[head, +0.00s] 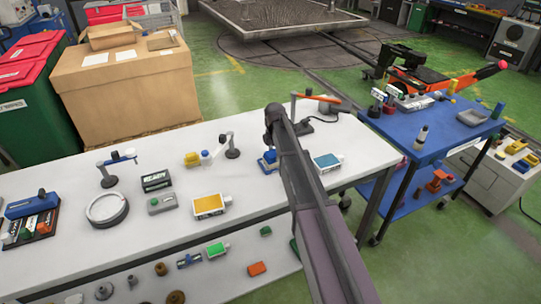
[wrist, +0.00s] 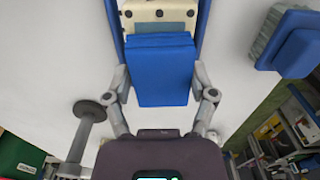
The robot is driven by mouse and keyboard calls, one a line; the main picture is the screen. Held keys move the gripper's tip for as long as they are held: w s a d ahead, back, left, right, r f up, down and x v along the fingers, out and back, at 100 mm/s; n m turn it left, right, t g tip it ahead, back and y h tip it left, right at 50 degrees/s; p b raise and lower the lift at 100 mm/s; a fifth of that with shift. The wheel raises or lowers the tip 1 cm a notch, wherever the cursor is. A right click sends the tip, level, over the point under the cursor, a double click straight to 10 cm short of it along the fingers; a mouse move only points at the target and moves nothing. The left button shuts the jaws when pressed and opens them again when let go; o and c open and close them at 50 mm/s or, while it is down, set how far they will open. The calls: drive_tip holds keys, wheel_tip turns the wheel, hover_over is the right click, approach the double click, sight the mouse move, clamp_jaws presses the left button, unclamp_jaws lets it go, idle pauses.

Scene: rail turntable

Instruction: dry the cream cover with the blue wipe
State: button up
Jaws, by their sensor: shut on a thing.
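My gripper (wrist: 160,82) is shut on the blue wipe (wrist: 160,72), a folded blue block between its two fingers in the wrist view. The cream cover (wrist: 158,13), with dark round spots, lies just beyond the wipe at the top of that view, between blue side edges. The wipe hides its near part. I cannot tell whether wipe and cover touch. In the head view my gripper is over the white bench, mostly hidden by my arm, with a small blue patch (head: 268,163) below it. The cover cannot be made out there.
The white bench (head: 150,235) holds a grey ring (head: 107,209), a yellow-labelled box (head: 208,205), a small stand (head: 232,148) left of my arm and a blue-labelled box (head: 327,162) right of it. A blue cart (head: 440,135) stands at right.

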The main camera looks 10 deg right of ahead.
sight(267, 155)
drive_tip(key=shift+w+d, duration=0.15)
drive_tip(key=shift+d, duration=0.35)
drive_tip(key=shift+d, duration=0.1)
drive_tip(key=shift+w+d, duration=0.3)
drive_tip(key=shift+d, duration=0.65)
drive_tip(key=shift+w+d, duration=0.3)
drive_tip(key=shift+d, duration=0.65)
drive_tip(key=shift+a, duration=0.1)
drive_tip(key=shift+s+a+f, duration=0.1)
drive_tip(key=shift+s+a, duration=0.1)
drive_tip(key=shift+a, duration=0.45)
drive_tip(key=shift+s+a+r, duration=0.1)
drive_tip(key=shift+s+a, duration=0.15)
drive_tip(key=shift+a, duration=0.45)
drive_tip(key=shift+s+a+f, duration=0.1)
drive_tip(key=shift+s+a, duration=0.1)
drive_tip(key=shift+a, duration=0.45)
drive_tip(key=shift+a, duration=0.1)
drive_tip(key=shift+s+a, duration=0.3)
drive_tip(key=shift+a, duration=0.65)
drive_tip(key=shift+s+a, duration=0.3)
drive_tip(key=shift+a, duration=0.65)
